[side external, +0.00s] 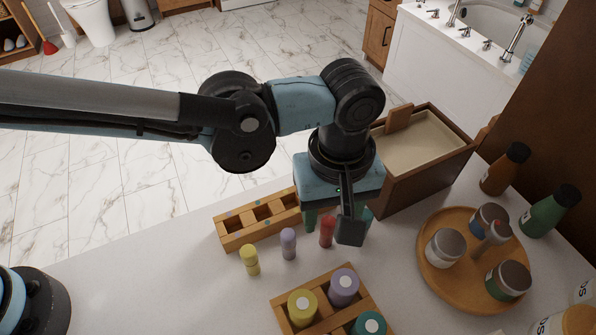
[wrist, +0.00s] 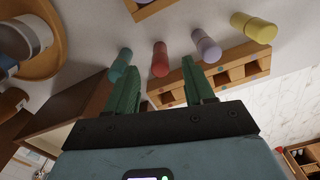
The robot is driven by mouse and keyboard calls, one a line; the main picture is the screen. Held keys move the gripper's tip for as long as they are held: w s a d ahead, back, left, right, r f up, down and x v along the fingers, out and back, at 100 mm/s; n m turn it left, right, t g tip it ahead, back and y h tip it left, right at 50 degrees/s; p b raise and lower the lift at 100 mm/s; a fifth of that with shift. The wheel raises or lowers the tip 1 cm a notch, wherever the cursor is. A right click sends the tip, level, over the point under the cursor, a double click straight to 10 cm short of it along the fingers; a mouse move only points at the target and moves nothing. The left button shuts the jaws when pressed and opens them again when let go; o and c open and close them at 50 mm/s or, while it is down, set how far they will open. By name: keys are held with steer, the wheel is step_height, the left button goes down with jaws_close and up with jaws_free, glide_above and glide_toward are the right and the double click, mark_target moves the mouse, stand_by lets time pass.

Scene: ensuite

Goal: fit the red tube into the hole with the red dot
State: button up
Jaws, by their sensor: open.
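The red tube (side external: 327,231) stands upright on the counter, partly covered by my gripper (side external: 337,219) in the side view. In the wrist view the red tube (wrist: 160,58) appears just beyond and between the green fingertips of my gripper (wrist: 158,78), which are apart with nothing held. The wooden hole rack (side external: 232,238) lies behind the tubes; it also shows in the wrist view (wrist: 240,62), partly hidden by a finger.
A lavender tube (side external: 288,243) and a yellow tube (side external: 249,260) stand left of the red one. A teal tube (wrist: 120,65) stands on its other side. A wooden box (side external: 430,178), a round tray (side external: 440,287) of jars and a holder (side external: 325,318) of tubs surround the area.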

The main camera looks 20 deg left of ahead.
mark_target(329, 221)
steer(key=f, duration=0.4)
steer(key=shift+w+f, duration=0.15)
steer(key=shift+w, duration=0.05)
steer(key=shift+c, duration=0.2)
jaws_close()
